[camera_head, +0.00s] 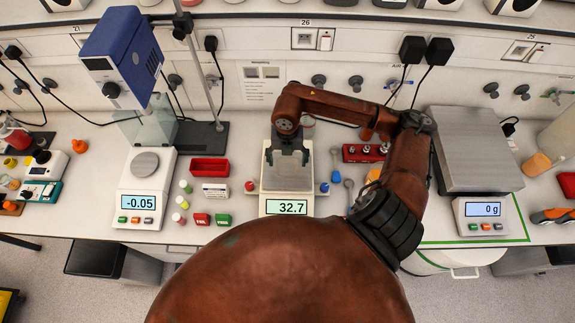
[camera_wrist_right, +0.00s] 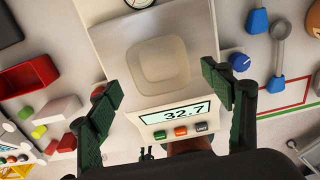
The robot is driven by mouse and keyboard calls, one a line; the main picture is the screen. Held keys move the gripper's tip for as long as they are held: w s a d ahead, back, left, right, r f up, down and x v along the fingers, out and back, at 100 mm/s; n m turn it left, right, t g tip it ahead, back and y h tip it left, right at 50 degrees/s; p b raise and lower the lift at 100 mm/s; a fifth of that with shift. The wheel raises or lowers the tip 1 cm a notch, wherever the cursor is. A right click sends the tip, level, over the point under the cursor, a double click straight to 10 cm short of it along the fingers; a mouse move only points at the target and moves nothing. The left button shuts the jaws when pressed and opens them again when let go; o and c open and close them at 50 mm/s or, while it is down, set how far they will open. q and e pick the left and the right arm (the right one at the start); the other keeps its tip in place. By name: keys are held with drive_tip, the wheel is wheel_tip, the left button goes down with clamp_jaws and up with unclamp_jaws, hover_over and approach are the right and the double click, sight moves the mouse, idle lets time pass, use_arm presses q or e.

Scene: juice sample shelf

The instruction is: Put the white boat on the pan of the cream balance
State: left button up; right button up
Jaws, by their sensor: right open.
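The cream balance (camera_head: 305,183) stands at the middle of the bench; its display reads 32.7. In the right wrist view, the balance (camera_wrist_right: 112,35) fills the centre. The white boat (camera_wrist_right: 163,70), a shallow pale dish with rounded corners, rests on its pan, and looks level. In the head view my right gripper (camera_head: 288,157) hangs over the pan and mostly hides the boat. In the wrist view the right gripper (camera_wrist_right: 160,82) is open, its fingers apart on either side of the boat with nothing between them. My left gripper is not in view.
Another balance (camera_head: 146,185) reading -0.05 stands left, with a red tray (camera_head: 209,170) and several small vials between. A large grey scale (camera_head: 474,150) reading 0 g stands further right.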

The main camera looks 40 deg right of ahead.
sight(287, 170)
wheel_tip(287, 170, up, 8)
drive_tip(key=b, duration=0.1)
drive_tip(key=shift+r, duration=0.2)
